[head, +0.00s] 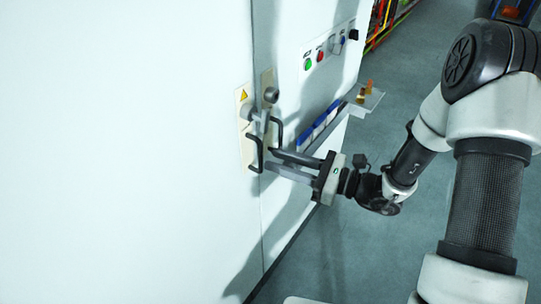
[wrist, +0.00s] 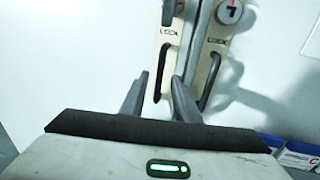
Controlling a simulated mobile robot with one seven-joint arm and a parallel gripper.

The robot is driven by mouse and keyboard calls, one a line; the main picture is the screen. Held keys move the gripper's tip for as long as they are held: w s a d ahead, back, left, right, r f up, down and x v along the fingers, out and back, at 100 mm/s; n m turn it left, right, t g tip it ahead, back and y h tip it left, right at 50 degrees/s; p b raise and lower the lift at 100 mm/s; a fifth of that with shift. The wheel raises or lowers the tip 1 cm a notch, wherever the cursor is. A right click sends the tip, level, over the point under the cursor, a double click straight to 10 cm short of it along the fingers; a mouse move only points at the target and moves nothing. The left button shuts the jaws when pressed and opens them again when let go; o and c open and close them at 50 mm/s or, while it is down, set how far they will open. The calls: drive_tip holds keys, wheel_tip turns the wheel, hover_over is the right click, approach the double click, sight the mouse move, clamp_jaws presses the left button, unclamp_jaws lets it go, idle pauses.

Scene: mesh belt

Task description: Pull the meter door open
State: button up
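A white cabinet has two doors side by side, a left door (head: 130,150) and a right door (head: 300,95); I cannot tell which is called the meter door. Both look closed. Each has a dark bar handle on a cream plate: the left handle (head: 253,155) and the right handle (head: 280,133). My gripper (head: 269,160) is open at the handles, its two fingers apart. In the wrist view the left handle (wrist: 159,78) shows between the fingertips (wrist: 161,80), and the right handle (wrist: 209,84) is outside, to the right. Contact with the handle is not clear.
Above the handles are round locks; one (wrist: 229,12) shows at the top of the wrist view. A button panel (head: 329,48) is on the right door. A small shelf (head: 368,98) juts out at right, near my arm. Grey floor (head: 390,255) is open at lower right.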

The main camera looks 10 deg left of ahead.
drive_tip(key=shift+w+a, duration=0.15)
drive_tip(key=shift+a, duration=0.6)
drive_tip(key=shift+w+a, duration=0.15)
drive_tip(key=shift+a, duration=0.55)
drive_tip(key=shift+c, duration=0.5)
clamp_jaws()
